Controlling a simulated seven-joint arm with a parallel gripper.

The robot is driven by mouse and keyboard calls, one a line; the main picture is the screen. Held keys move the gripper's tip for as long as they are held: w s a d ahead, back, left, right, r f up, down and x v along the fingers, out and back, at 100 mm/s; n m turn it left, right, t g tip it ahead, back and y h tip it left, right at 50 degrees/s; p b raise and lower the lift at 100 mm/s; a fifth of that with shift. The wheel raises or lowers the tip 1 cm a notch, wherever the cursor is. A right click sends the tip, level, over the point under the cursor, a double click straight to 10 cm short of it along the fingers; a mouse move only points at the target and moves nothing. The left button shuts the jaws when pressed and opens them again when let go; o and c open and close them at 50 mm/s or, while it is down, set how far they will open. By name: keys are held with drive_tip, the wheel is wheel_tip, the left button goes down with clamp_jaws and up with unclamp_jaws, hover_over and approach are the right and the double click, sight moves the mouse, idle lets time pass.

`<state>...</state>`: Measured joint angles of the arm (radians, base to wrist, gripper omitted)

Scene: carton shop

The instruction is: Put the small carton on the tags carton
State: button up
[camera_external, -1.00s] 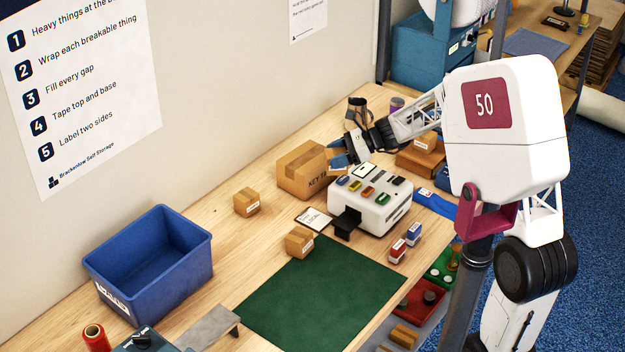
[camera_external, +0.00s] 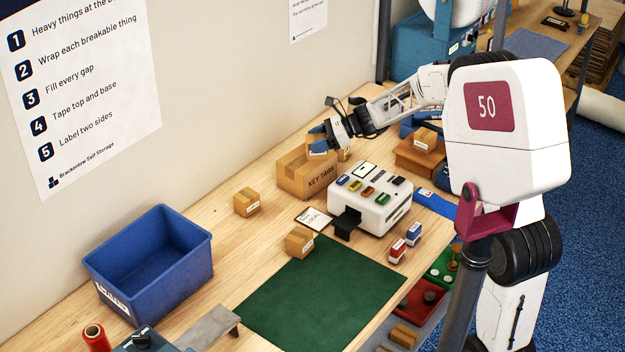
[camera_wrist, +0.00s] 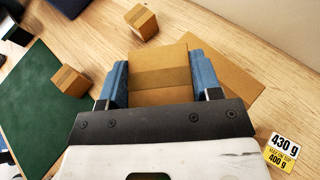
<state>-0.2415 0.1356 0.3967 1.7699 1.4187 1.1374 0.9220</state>
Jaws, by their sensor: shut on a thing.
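The tags carton, a brown box marked KEY TAGS (camera_external: 300,178), stands on the bench near the wall. My gripper (camera_external: 330,143) is above it, toward its far right side. In the wrist view my gripper (camera_wrist: 162,75) is shut with its blue fingers on either side of a small carton (camera_wrist: 160,72). A little of this carton shows beside the fingers in the external view (camera_external: 344,154). In the wrist view part of a larger carton (camera_wrist: 228,85) shows behind and to the right of the held one. Whether the held carton touches the tags carton is hidden.
Two other small cartons (camera_external: 246,201) (camera_external: 300,242) stand on the bench. A white device with coloured keys (camera_external: 372,200) is right of the tags carton. A blue bin (camera_external: 150,262) and green mat (camera_external: 320,295) lie nearer. Another small carton (camera_external: 424,139) sits on a brown box.

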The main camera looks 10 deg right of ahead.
drive_tip(key=shift+w+a+f, duration=0.1)
drive_tip(key=shift+w+a, duration=0.3)
drive_tip(key=shift+w, duration=0.45)
drive_tip(key=shift+w+a+f, duration=0.1)
drive_tip(key=shift+w+a, duration=0.3)
drive_tip(key=shift+w, duration=0.45)
drive_tip(key=shift+w+a+f, duration=0.1)
drive_tip(key=shift+w+a, duration=0.3)
drive_tip(key=shift+w, duration=0.45)
drive_tip(key=shift+f, duration=1.7)
drive_tip(key=shift+f, duration=0.15)
drive_tip(key=o, duration=0.9)
drive_tip(key=shift+o, duration=0.2)
drive_tip(key=v, duration=1.2)
